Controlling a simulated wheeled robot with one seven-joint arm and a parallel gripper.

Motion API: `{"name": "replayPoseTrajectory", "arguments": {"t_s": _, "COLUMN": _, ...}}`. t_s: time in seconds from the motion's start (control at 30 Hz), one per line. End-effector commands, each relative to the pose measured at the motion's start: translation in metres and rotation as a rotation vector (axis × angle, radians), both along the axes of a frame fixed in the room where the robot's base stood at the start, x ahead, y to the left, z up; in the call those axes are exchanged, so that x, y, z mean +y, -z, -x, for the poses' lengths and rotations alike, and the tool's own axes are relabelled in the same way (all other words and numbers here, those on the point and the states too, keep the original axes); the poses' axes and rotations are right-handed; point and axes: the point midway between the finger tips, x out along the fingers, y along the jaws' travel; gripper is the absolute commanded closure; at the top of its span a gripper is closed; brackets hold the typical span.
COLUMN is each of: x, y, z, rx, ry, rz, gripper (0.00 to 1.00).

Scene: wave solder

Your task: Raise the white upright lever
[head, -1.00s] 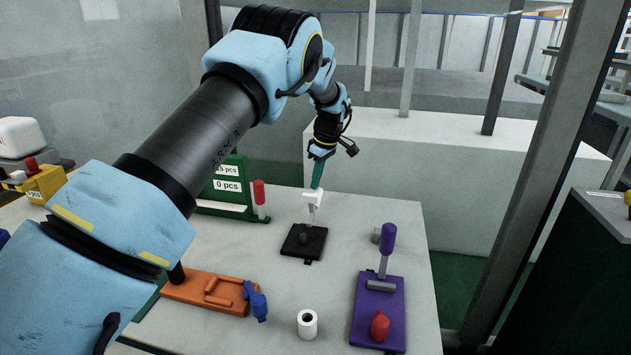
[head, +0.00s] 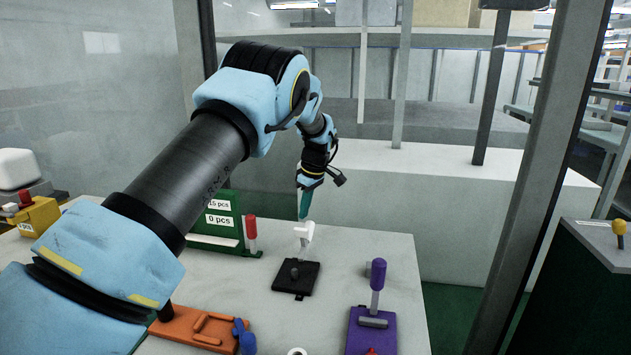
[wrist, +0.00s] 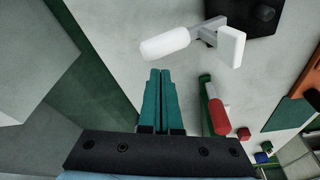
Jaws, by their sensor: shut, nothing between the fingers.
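The white lever (head: 305,233) stands up from a black base plate (head: 297,279) on the grey table. In the wrist view, its rounded white handle (wrist: 165,45) and a flat white block (wrist: 231,47) show at the top, with part of the black base (wrist: 245,15) beyond. My gripper (head: 303,218) is above the lever in the head view, and its teal fingers overlap the lever's top there. In the wrist view my fingertips (wrist: 160,72) are together and empty, just below the handle in the picture. Whether they touch it, I cannot tell.
A red-handled lever (head: 251,232) on a green panel stands left of the white lever; its red handle also shows in the wrist view (wrist: 218,117). A purple lever (head: 377,275) is at right front. An orange fixture (head: 195,328) lies at left front. Bare table surrounds the black base.

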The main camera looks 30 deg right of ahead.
Motion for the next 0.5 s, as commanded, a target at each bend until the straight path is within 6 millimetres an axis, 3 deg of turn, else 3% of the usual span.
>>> {"name": "replayPoseTrajectory", "arguments": {"t_s": 0.03, "x": 0.005, "y": -0.016, "z": -0.004, "rx": -0.001, "ry": -0.001, "rz": 0.002, "gripper": 1.0}}
{"name": "replayPoseTrajectory", "arguments": {"t_s": 0.1, "x": 0.007, "y": -0.024, "z": -0.008, "rx": -0.001, "ry": -0.001, "rz": 0.003, "gripper": 1.0}}
{"name": "replayPoseTrajectory", "arguments": {"t_s": 0.5, "x": -0.025, "y": -0.088, "z": -0.017, "rx": -0.001, "ry": 0.001, "rz": 0.003, "gripper": 1.0}}
